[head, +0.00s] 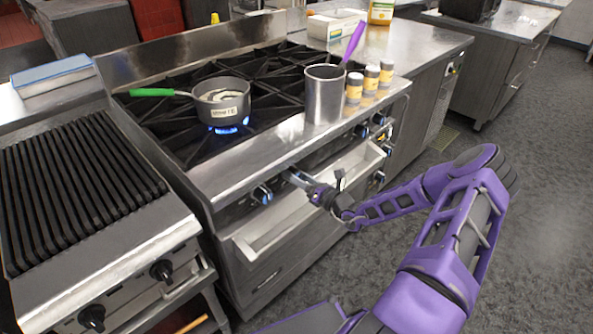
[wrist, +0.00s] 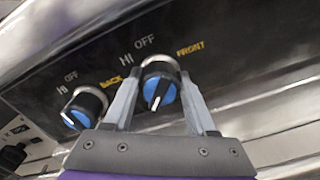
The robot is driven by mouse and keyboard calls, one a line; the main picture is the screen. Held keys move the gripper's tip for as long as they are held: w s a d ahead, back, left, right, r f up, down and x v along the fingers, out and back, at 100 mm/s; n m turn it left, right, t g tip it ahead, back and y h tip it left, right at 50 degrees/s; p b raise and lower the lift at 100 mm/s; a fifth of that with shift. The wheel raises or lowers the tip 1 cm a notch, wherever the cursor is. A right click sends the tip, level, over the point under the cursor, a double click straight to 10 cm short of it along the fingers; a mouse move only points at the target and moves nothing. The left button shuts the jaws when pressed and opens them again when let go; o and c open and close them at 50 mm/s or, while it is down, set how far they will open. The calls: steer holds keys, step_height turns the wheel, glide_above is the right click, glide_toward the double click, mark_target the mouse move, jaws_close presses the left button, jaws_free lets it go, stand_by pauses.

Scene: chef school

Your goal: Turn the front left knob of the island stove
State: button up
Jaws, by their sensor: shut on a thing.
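The stove (head: 225,172) stands in the middle of the head view, with knobs along its front panel. In the wrist view, the blue-faced knob (wrist: 160,90) labelled FRONT sits between the two fingers of my gripper (wrist: 158,80). My gripper is shut on this knob, and the knob's white mark points down and slightly left. In the head view my gripper (head: 293,177) reaches the left part of the panel and hides the held knob. A second blue knob (wrist: 84,108) labelled BACK is just left of it, also in the head view (head: 262,194).
A pot (head: 222,104) with a green handle sits over a lit blue flame (head: 232,128). A metal container (head: 324,96) and spice jars (head: 370,82) stand near the stove's right edge. An open tray ledge (head: 262,236) juts out below the knobs. A grill (head: 75,190) is at left.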

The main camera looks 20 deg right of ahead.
steer(key=m+p, duration=0.2)
steer(key=m, duration=0.4)
steer(key=shift+m+p, duration=0.3)
steer(key=m, duration=0.3)
steer(key=shift+d+f+m+p, duration=0.1)
steer(key=shift+f+m+p, duration=0.05)
steer(key=shift+m+p, duration=0.2)
steer(key=m, duration=0.3)
steer(key=shift+f+m, duration=0.1)
steer(key=shift+m, duration=0.15)
steer(key=m, duration=0.7)
steer(key=shift+f, duration=0.15)
steer(key=m, duration=0.6)
steer(key=shift+m, duration=0.4)
steer(key=o, duration=1.4)
steer(key=shift+c, duration=0.2)
